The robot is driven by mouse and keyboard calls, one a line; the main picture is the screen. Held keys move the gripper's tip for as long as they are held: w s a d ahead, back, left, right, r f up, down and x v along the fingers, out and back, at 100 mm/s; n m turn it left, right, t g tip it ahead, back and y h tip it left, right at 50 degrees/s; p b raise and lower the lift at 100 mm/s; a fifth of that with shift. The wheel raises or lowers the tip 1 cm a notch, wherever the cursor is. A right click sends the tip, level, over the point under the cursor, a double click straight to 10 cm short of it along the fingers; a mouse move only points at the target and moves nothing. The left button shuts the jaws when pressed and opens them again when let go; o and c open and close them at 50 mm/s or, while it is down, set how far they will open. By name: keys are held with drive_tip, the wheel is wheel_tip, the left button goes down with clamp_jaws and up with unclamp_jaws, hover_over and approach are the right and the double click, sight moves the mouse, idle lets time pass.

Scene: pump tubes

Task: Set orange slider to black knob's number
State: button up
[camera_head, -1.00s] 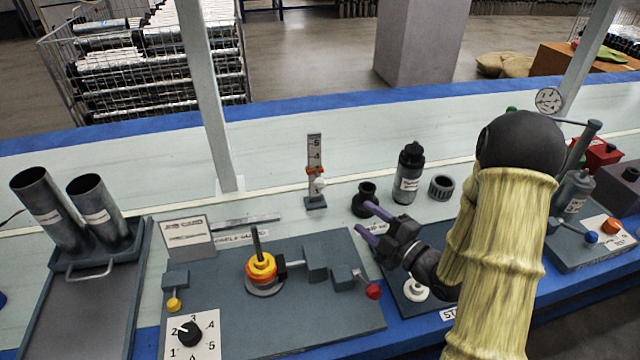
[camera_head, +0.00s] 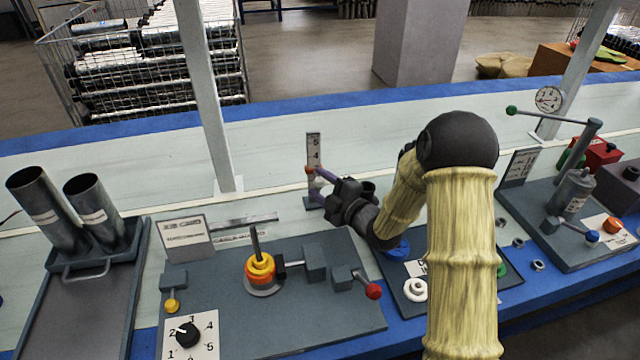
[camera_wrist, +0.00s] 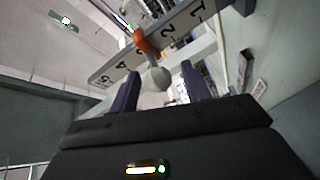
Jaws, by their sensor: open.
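The black knob (camera_head: 188,335) sits on a white dial at the front left, its light mark pointing to about 2. The upright numbered scale (camera_head: 313,146) stands behind the grey base plates. Its orange slider (camera_head: 310,170) is below the 4. In the wrist view the orange slider (camera_wrist: 145,41) lies between the 4 and the 2, covering where 3 would be.
A spindle with yellow and orange rings (camera_head: 261,269) and a red-knobbed lever (camera_head: 373,291) stand in front of the scale. Two metal tubes (camera_head: 95,207) stand in a tray at left. A white post (camera_head: 205,100) rises left of the scale. My arm hides some bench at right.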

drive_tip(key=shift+w+a, duration=0.3)
drive_tip(key=shift+a, duration=0.05)
drive_tip(key=shift+d, duration=0.1)
drive_tip(key=shift+c, duration=0.5)
clamp_jaws()
drive_tip(key=shift+f+b, duration=1.9)
drive_tip(key=shift+f, duration=0.15)
drive_tip(key=shift+r, duration=0.1)
drive_tip(key=shift+o, duration=0.5)
unclamp_jaws()
